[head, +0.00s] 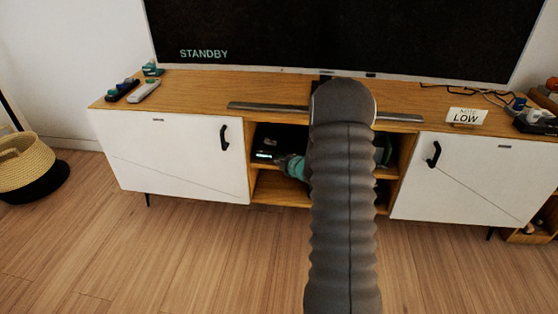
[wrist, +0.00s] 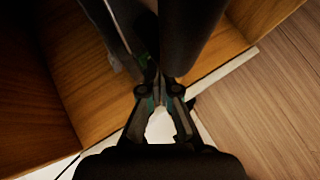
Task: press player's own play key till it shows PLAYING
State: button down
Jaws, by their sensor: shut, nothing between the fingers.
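The player (head: 268,141) is a dark flat box on the upper shelf of the open middle bay, with a small lit display on its front too small to read. My gripper (head: 286,164) shows as a teal and dark shape at the player's front right, partly hidden by my arm. In the wrist view my gripper (wrist: 158,78) is shut and empty, its fingertips close to dark shapes and a small green glow. I cannot tell whether they touch. The play key cannot be made out. The television (head: 330,35) reads STANDBY.
White cabinet doors with black handles flank the bay: a left door (head: 180,155) and a right door (head: 465,175). A remote (head: 144,91) lies on the wooden top (head: 200,88). A sign (head: 466,116) reading LOW stands at right. A basket (head: 28,165) is far left. The floor in front is clear.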

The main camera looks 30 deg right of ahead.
jog(key=shift+s+a, duration=0.1)
jog(key=shift+s, duration=0.05)
jog(key=shift+s+a+b, duration=0.6)
jog(key=shift+s+b, duration=0.05)
jog(key=shift+s, duration=0.2)
jog(key=s+a+b, duration=0.1)
jog(key=s+a, duration=0.1)
jog(key=s+b, duration=0.1)
jog(key=s, duration=0.1)
jog(key=shift+s+a+b, duration=0.1)
jog(key=shift+a+b, duration=0.2)
jog(key=shift+a, duration=0.1)
dwell(0.9)
